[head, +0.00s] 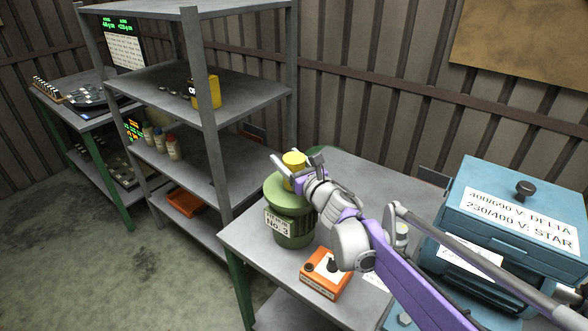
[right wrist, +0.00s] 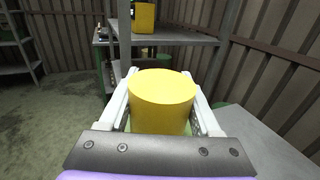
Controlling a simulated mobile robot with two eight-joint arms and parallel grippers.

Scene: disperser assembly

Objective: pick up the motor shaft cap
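A yellow cylinder (head: 293,159), which I take to be the motor shaft cap, stands upright over the green lidded container labelled No. 3 (head: 291,233). My right gripper (head: 287,166) reaches it from the right, with one finger on each side. In the right wrist view the yellow cylinder (right wrist: 162,105) fills the space between the fingers of my right gripper (right wrist: 162,90). Narrow gaps seem to show beside it, so the fingers look open around it. Its lower end is hidden by the gripper. My left gripper is not in view.
An orange box with black knobs (head: 326,274) sits in front of the container on the grey table (head: 262,262). A blue motor housing (head: 516,218) stands at the right. Grey shelves (head: 180,88) at the left hold bottles and another yellow item (head: 207,91).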

